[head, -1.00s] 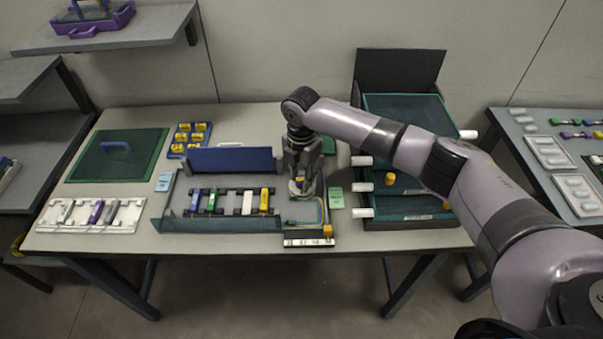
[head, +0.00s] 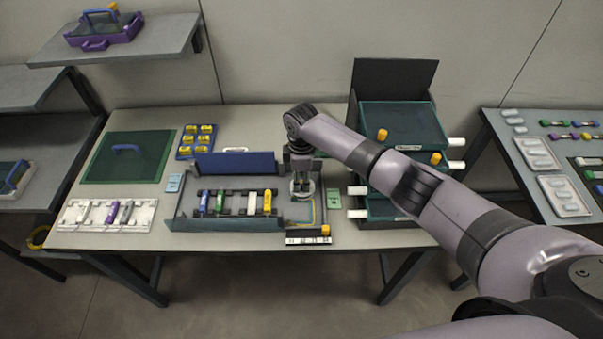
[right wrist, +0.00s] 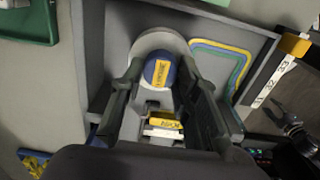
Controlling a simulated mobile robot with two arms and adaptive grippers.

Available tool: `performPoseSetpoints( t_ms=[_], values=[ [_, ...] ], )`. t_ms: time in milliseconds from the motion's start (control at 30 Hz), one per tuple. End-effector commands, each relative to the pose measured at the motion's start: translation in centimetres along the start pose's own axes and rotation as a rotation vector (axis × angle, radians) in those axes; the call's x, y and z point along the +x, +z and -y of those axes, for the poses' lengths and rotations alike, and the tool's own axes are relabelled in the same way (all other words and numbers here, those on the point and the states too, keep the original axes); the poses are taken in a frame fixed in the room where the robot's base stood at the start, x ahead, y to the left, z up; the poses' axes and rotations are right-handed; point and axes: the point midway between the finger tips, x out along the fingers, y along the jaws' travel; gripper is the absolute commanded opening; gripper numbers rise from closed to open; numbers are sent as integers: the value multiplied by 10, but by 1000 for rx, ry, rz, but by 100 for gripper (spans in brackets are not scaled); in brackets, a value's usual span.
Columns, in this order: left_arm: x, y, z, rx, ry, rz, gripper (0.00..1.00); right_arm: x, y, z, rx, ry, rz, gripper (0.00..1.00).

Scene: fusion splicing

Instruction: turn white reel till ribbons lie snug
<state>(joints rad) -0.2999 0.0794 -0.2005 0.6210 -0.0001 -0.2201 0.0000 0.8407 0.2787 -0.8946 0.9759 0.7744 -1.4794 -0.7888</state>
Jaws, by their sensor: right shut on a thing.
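The white reel (right wrist: 152,42) sits in the right compartment of the grey tray (head: 224,226), with a round blue centre (right wrist: 160,72) bearing a yellow label. My right gripper (right wrist: 161,78) points down over the reel, with a finger on each side of the blue centre, shut on it. In the head view my right gripper (head: 302,186) hides most of the reel. The ribbons (right wrist: 222,60), yellow, green and blue, lie in nested loops beside the reel, curving along the compartment floor. How tight they are at the reel is hidden. My left gripper is not in view.
Several coloured modules (head: 220,202) stand in the tray left of my gripper, with a blue panel (head: 236,164) behind. An orange block (head: 326,230) is at the tray's front right corner. A dark drawer cabinet (head: 400,125) stands right, beneath my arm.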

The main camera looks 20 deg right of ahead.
Motion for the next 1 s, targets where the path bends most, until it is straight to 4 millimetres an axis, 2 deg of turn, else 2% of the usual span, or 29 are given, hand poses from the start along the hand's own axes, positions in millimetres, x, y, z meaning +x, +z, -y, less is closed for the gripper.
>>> performPoseSetpoints(
  t_ms=[33, 500, 1000],
  values=[
    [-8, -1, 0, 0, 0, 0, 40, -3, 0, 1, 46, -2, -1, 1],
    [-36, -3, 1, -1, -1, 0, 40, -3, 0, -1, 491, -2, 0, 1],
    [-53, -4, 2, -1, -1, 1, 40, -2, 1, -2, 849, 0, -1, 1]
  ],
)
